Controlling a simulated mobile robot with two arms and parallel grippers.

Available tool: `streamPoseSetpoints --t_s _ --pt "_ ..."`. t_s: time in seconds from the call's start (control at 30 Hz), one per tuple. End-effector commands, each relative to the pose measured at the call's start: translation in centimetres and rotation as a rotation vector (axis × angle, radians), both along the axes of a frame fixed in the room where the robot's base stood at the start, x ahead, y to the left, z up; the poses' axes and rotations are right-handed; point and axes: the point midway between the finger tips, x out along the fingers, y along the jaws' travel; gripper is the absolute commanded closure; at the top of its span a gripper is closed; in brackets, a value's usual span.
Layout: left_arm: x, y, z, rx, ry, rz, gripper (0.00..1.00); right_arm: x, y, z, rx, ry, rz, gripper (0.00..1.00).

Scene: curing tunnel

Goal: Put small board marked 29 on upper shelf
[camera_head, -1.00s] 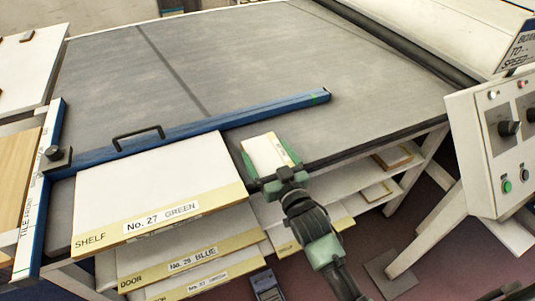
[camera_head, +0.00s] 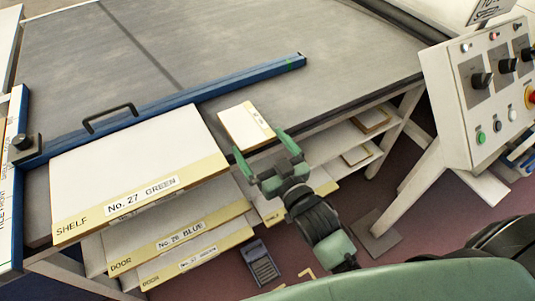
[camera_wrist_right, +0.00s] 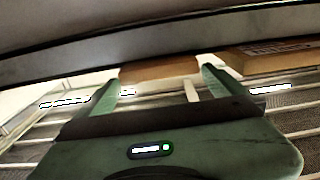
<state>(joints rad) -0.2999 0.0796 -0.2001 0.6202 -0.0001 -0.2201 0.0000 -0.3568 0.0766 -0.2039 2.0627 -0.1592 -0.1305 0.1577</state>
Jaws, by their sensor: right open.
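A small white-topped board (camera_head: 240,125) with a tan front strip lies at the front edge of the grey belt table (camera_head: 330,70), right of the large No. 27 GREEN board (camera_head: 140,155); its number is not readable. My right gripper (camera_head: 262,146) is open and empty at the board's front edge. In the right wrist view, a brown board edge (camera_wrist_right: 160,70) lies ahead between the open fingers. Below the table, an upper shelf (camera_head: 330,143) shows at the right, with small boards on it. My left gripper is not in view.
A blue bar (camera_head: 210,95) with a black handle crosses the belt behind the boards. More labelled boards, including No. 28 BLUE (camera_head: 180,235), stick out below No. 27. A control box (camera_head: 480,95) and its leg stand at the right. A dark device (camera_head: 262,265) lies below.

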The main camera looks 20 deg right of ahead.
Motion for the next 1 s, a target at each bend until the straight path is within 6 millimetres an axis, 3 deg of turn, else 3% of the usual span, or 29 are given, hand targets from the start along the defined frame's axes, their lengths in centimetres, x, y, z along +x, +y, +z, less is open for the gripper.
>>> streamPoseSetpoints --t_s 0.1,0.23,0.53,0.63,0.67,0.77,0.87,0.9,1.0 --pt "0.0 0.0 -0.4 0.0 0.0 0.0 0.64 -1.9 -0.4 -0.1 -0.001 0.0 0.0 0.0" --pt "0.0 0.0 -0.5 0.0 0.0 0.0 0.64 -3.0 -0.6 0.0 -0.001 0.0 0.0 0.0" --pt "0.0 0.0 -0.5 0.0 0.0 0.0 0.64 -3.3 -0.7 0.0 -0.001 0.0 0.0 0.0" --pt "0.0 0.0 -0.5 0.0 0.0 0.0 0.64 -3.2 -0.7 -1.8 -0.009 0.033 0.0 0.0" --pt "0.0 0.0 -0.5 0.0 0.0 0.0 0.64 -3.2 -0.7 -3.0 -0.013 0.056 0.0 0.0" --pt "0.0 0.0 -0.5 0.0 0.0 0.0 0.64 -3.3 -0.7 -9.6 -0.039 0.177 0.001 0.0" --pt "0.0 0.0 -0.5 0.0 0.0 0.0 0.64 -4.9 -1.2 -19.1 -0.082 0.358 0.002 0.0" --pt "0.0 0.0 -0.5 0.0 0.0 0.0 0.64 -6.1 -1.5 -23.1 -0.098 0.437 0.002 0.0" --pt "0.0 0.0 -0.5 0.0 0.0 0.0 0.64 -10.2 -2.5 -32.3 -0.143 0.632 0.003 0.0"
